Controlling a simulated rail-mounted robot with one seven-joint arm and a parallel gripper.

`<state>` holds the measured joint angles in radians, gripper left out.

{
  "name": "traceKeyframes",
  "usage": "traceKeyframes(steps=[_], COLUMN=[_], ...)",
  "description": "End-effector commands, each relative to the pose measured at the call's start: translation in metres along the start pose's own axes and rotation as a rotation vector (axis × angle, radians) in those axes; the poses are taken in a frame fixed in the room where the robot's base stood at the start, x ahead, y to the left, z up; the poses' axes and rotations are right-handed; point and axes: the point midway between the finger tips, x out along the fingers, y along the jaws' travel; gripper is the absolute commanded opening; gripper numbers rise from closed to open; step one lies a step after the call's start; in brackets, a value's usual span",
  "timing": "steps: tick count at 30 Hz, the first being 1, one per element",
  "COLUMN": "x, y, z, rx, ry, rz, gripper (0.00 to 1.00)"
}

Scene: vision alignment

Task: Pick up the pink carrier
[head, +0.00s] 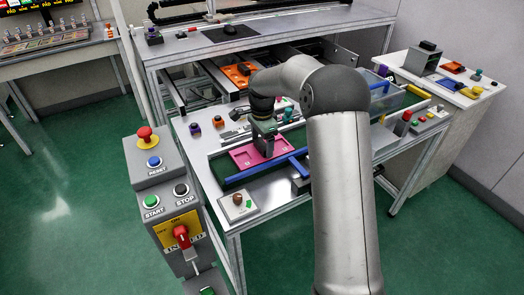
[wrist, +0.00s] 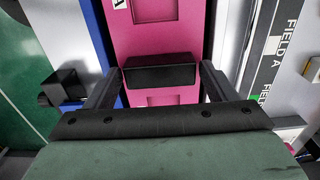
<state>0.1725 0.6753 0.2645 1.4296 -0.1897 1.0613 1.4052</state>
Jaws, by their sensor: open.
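The pink carrier (head: 246,158) lies flat on the workbench beside a blue rail in the head view. In the wrist view the pink carrier (wrist: 185,38) runs up the middle of the picture, with a black block-shaped part (wrist: 160,76) standing on it. My gripper (head: 264,143) is above the carrier, pointing down. In the wrist view my gripper (wrist: 160,88) has its fingers apart, one on each side of the black part. I cannot tell whether the fingers touch it. The carrier's lower part is hidden behind the gripper body.
The blue rail (head: 262,172) runs along the carrier's near side. A control box (head: 165,200) with buttons stands at the bench's left. An orange carrier (head: 236,74) lies farther back. A clear bin (head: 385,97) and small parts are to the right. A black bracket (wrist: 64,86) is left of my gripper.

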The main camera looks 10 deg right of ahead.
Motion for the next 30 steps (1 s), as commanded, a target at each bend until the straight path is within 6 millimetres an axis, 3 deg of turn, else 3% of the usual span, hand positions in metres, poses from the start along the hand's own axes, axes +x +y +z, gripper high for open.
traceKeyframes(steps=[8,13,14,23,30], x=[0.006,0.005,0.005,0.002,-0.021], y=[0.000,0.000,0.000,0.000,-0.001], z=[0.000,0.000,0.000,0.000,0.000], rx=[0.000,0.000,0.000,0.000,0.001], ry=[-0.001,0.000,0.000,0.001,0.001], rz=[0.000,0.000,0.000,-0.002,-0.005], gripper=[0.78,0.36,0.34,0.35,0.35])
